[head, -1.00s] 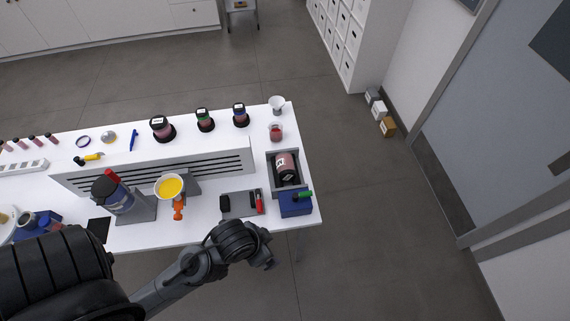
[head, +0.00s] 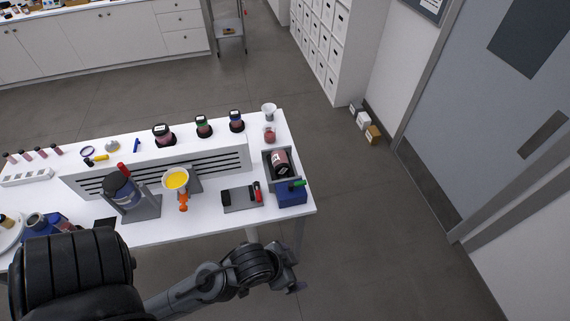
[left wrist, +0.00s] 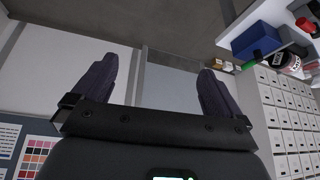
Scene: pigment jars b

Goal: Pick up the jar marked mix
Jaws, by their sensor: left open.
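A jar with a dark red body, black parts and a white label (head: 280,162) sits tilted in a grey open holder (head: 268,178) at the right end of the white table. Its label is too small to read in the head view. In the left wrist view a labelled jar (left wrist: 291,63) shows at the upper right, partly cut off by nearby things. My left gripper (head: 294,286) is open and empty, beyond the table's front edge, below and apart from the jar. Its two spread fingers show in the left wrist view (left wrist: 156,82). My right gripper is not in view.
A blue box with a green-capped item (head: 292,194) stands in front of the holder. A grey tray with a red item (head: 240,197) lies to its left. A small red jar (head: 269,135) and a white cup (head: 268,110) stand behind.

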